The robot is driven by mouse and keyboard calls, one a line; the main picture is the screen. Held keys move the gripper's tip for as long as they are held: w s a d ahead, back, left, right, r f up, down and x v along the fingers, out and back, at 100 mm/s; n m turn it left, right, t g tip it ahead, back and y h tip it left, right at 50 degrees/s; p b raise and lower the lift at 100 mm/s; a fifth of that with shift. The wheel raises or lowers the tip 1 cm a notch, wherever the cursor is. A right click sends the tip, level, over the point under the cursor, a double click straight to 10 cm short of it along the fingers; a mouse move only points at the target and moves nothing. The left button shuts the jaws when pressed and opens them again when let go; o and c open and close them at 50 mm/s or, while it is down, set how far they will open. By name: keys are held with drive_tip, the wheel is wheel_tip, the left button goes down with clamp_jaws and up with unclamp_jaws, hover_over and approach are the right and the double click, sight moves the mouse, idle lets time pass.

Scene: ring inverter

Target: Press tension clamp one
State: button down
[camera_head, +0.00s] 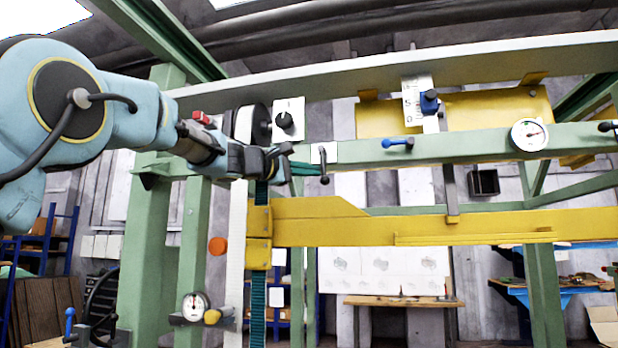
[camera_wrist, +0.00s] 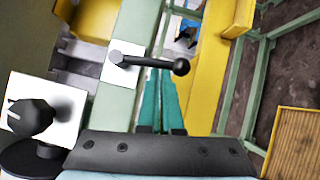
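A black lever with a ball end (camera_head: 323,166) hangs from a white plate on the green beam. No readable label shows which control is tension clamp one. In the wrist view the same lever (camera_wrist: 150,63) spans the upper middle, its ball to the right. My gripper (camera_head: 312,169) reaches from the left, with its fingertips close to the lever's left side. In the wrist view its two teal fingers (camera_wrist: 161,80) lie together and look shut with nothing between them. Their tips meet the lever's outline; I cannot tell whether they touch it.
A black knob on a white plate (camera_head: 284,121) sits left of the lever. A blue lever (camera_head: 398,143) is to the right, with a gauge (camera_head: 529,135) beyond. A yellow beam (camera_head: 400,230) runs below. A teal strap (camera_head: 258,300) hangs under my wrist.

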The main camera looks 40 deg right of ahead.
sight(323, 175)
drive_tip(key=n+b, duration=0.1)
drive_tip(key=b, duration=0.2)
drive_tip(key=s+f+n+h+b, duration=0.1)
drive_tip(key=b, duration=0.2)
drive_tip(key=shift+s+d+f+t+h, duration=0.15)
drive_tip(key=shift+d+f+t+h, duration=0.15)
drive_tip(key=shift+d+t, duration=0.1)
drive_tip(key=n+b, duration=0.1)
drive_tip(key=b, duration=0.2)
drive_tip(key=s+d+n+t+h+b, duration=0.1)
drive_tip(key=n+b, duration=0.1)
drive_tip(key=shift+s+b, duration=0.2)
drive_tip(key=shift+b, duration=0.2)
drive_tip(key=s+r+n+t+b, duration=0.1)
drive_tip(key=n+t+b, duration=0.1)
drive_tip(key=n+t, duration=0.1)
drive_tip(key=s+d+r+n+t+b, duration=0.1)
drive_tip(key=r+n+t+b, duration=0.1)
drive_tip(key=n, duration=0.4)
drive_tip(key=s+d+r+n+t+b, duration=0.1)
drive_tip(key=s+n+t+b, duration=0.1)
drive_tip(key=n+t, duration=0.2)
drive_tip(key=shift+d+r+h, duration=0.25)
drive_tip(key=shift+r+h, duration=0.05)
drive_tip(key=shift+r, duration=0.05)
drive_tip(key=shift+s+r, duration=0.1)
drive_tip(key=shift+s, duration=0.05)
